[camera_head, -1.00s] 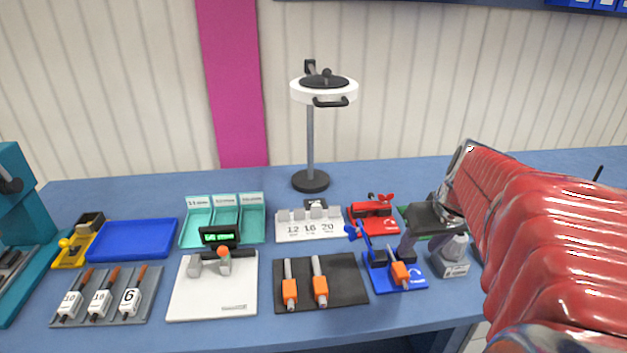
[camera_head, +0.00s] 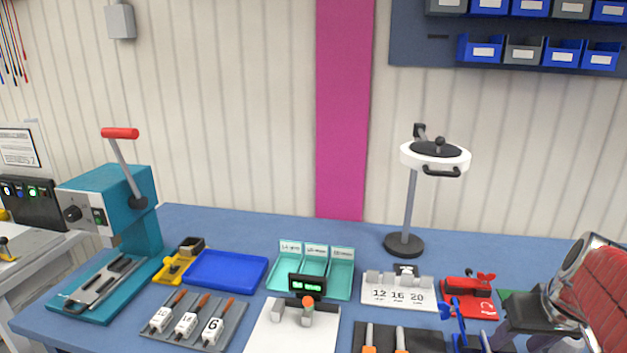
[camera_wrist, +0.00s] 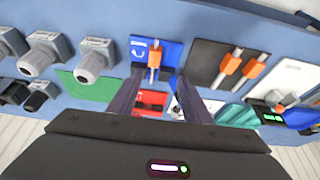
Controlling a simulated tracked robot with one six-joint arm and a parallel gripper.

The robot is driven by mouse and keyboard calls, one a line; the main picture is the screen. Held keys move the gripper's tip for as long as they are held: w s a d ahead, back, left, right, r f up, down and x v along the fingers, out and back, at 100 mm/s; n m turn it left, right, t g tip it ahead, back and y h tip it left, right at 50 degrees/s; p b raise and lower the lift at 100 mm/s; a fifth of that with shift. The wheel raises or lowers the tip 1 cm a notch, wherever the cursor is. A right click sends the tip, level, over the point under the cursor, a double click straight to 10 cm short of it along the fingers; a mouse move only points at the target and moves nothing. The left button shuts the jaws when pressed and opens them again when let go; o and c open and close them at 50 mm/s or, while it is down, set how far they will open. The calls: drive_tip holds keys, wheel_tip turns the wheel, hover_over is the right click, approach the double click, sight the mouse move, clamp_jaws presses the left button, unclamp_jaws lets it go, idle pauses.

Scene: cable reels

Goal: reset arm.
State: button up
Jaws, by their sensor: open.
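My red-sleeved arm (camera_head: 606,305) comes in at the right edge of the head view. Its dark gripper (camera_head: 505,338) hangs over the right part of the blue bench, near a blue stand (camera_head: 461,325). In the wrist view my gripper (camera_wrist: 160,100) shows two dark fingers spread apart with nothing between them. Beyond the fingers lie the blue stand with an orange-handled tool (camera_wrist: 154,62) and a red device (camera_wrist: 151,103). The fingers appear above these, and I see no contact. The fingertips are partly cut off or hidden in the head view.
A ring lamp (camera_head: 405,245) stands at the back of the bench. A teal press (camera_head: 135,215) stands at the left. A blue tray (camera_head: 226,270), teal bins (camera_head: 342,272) and a white numbered rack (camera_head: 398,293) lie between. Grey connectors (camera_wrist: 95,58) sit beside the gripper.

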drive_tip(key=s+a+n, duration=0.1)
drive_tip(key=s+a, duration=0.1)
drive_tip(key=a, duration=1)
drive_tip(key=s+a+n+t+y, duration=0.1)
drive_tip(key=s+a+n, duration=0.1)
drive_tip(key=a, duration=1)
drive_tip(key=shift+s+a+r, duration=0.15)
drive_tip(key=shift+s+a, duration=0.2)
drive_tip(key=shift+s, duration=0.35)
